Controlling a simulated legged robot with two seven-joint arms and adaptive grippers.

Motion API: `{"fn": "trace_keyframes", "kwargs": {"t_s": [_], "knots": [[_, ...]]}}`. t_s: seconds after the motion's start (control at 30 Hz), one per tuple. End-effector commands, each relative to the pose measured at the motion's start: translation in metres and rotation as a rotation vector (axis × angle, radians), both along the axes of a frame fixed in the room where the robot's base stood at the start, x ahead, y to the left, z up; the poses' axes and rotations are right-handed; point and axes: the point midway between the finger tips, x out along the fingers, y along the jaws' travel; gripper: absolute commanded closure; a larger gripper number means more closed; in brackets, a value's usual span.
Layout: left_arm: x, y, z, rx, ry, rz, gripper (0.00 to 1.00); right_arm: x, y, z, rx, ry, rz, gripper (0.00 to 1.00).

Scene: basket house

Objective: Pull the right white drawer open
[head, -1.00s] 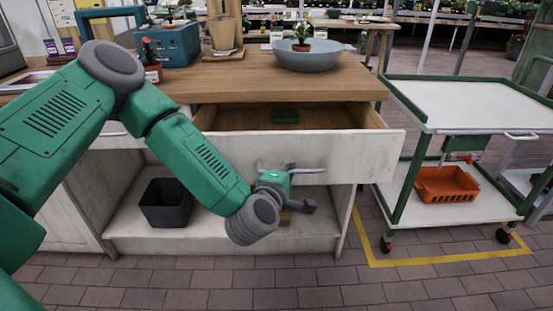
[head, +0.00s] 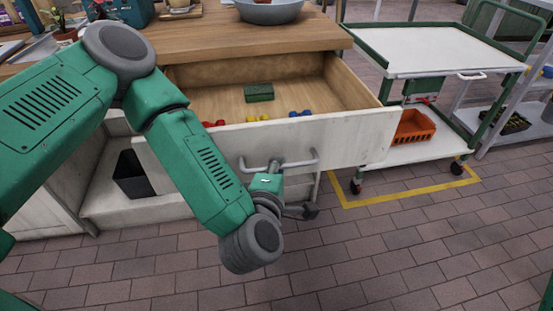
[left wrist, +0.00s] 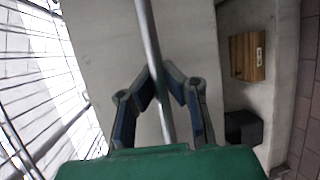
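The right white drawer (head: 345,138) is pulled out from under the wooden worktop, and its inside shows in the head view. Its grey bar handle (head: 303,163) is on the front panel; in the left wrist view the handle bar (left wrist: 150,35) runs between the fingers. My left gripper (head: 275,175) is at the handle in the head view. In the left wrist view its two fingers (left wrist: 161,72) close in on the bar from both sides, their tips meeting around it. My right gripper is not in view.
Inside the drawer lie a green box (head: 258,92) and small red, yellow and blue items near the front. A white trolley (head: 440,50) with an orange crate (head: 412,127) stands close to the right. A black bin (head: 131,175) sits on the lower shelf. Brick floor in front is clear.

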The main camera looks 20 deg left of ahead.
Motion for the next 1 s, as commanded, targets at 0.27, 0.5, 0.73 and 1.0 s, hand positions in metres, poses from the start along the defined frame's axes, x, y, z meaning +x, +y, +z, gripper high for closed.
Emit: {"fn": "trace_keyframes", "kwargs": {"t_s": [0.27,0.5,0.73,1.0], "knots": [[-0.001,0.001,-0.003,0.005,0.009,-0.001,0.91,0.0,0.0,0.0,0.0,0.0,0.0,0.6],[-0.001,0.001,-0.002,0.002,0.004,0.0,0.69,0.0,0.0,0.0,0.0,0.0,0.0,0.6],[-0.003,-0.001,0.0,0.001,0.003,-0.003,0.69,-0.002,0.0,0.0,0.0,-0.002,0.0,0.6],[-0.029,-0.006,0.006,0.007,0.0,-0.01,0.69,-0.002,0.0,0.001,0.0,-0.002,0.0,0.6]]}}
